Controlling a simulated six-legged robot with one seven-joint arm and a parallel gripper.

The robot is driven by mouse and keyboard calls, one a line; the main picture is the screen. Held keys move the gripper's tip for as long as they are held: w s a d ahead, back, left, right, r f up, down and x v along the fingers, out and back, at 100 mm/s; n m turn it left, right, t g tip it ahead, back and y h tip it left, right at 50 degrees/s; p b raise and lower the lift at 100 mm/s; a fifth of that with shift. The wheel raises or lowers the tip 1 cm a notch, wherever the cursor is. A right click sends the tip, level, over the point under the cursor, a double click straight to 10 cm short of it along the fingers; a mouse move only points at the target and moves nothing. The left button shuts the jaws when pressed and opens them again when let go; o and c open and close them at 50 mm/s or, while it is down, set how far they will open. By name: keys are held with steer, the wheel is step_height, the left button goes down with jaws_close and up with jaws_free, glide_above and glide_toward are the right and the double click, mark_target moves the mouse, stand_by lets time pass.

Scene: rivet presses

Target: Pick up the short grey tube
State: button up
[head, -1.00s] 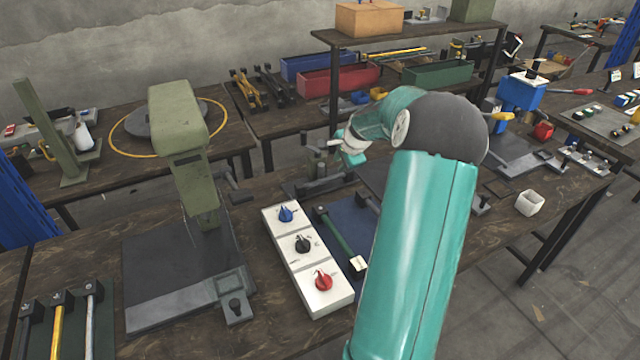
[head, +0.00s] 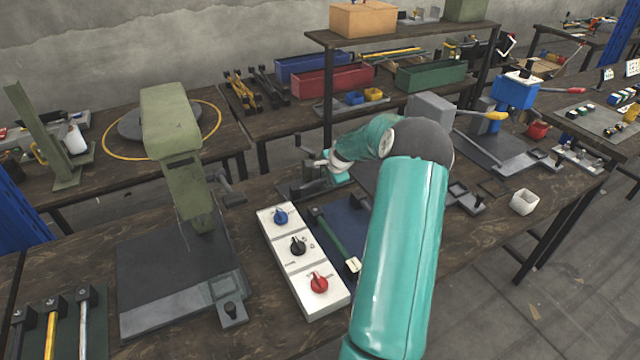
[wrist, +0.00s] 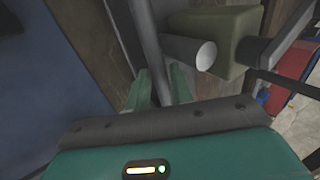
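A short light-grey tube (wrist: 189,52) sticks out sideways from an olive block (wrist: 235,40) in the wrist view, its round end showing. A thinner grey rod (wrist: 147,40) runs down beside it and passes between my fingertips. My gripper (wrist: 162,88) has its two teal fingers apart, just below the short tube. I cannot tell whether a finger touches the rod. In the head view my gripper (head: 328,172) is low over the bench beside a small dark press (head: 300,190). The tube is too small to make out clearly there.
A white panel with three knobs (head: 298,264) and a blue mat (head: 345,220) with a green-handled tool lie in front. A tall green press (head: 172,120) stands at left. Red (head: 333,82) and green bins (head: 430,76) stand behind.

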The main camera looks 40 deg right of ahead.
steer(key=shift+c, duration=0.4)
jaws_close()
